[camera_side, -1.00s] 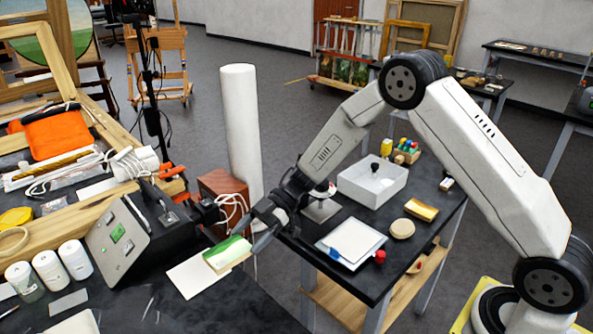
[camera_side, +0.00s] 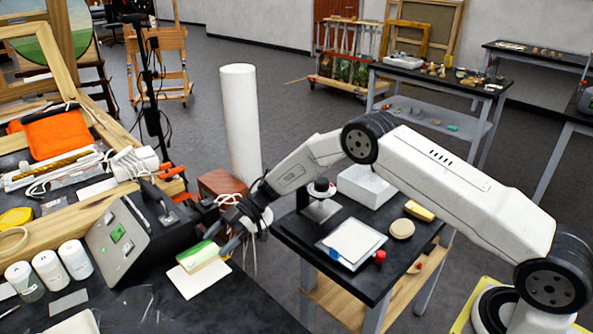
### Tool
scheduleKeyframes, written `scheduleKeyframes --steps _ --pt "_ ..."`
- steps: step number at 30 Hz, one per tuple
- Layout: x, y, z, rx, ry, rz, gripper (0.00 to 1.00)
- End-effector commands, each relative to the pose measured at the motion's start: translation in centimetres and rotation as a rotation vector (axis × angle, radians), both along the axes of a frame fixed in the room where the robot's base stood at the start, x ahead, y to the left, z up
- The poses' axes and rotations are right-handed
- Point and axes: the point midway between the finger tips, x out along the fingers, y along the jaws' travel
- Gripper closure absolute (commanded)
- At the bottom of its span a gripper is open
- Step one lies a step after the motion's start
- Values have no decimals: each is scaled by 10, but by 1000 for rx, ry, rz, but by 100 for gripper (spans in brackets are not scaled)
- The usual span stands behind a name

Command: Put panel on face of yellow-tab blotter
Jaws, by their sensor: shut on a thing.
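The panel (camera_side: 198,255) is a small rectangle painted green and cream. My gripper (camera_side: 220,253) is shut on its right edge. The panel shows over the far part of a white sheet (camera_side: 200,282) lying on the black bench at the front left. I cannot tell whether it touches the sheet. A pale blotter-like pad (camera_side: 356,240) with a blue tab lies on the small black table. I cannot make out a yellow tab on either one.
A grey box-shaped device (camera_side: 125,238) with a green screen stands just left of the panel. White jars (camera_side: 50,270) stand further left. A tall white roll (camera_side: 240,120) rises behind my gripper. A white tray (camera_side: 365,187) sits on the small table.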

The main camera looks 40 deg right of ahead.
Motion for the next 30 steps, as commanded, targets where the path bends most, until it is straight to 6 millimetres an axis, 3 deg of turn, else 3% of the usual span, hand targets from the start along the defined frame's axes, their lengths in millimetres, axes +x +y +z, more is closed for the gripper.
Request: scheduleKeyframes --steps 9,23,30 --pt "15 4 -20 0 -1 1 74" --pt "20 6 -26 0 0 1 74" --pt "20 6 -49 1 2 0 74"
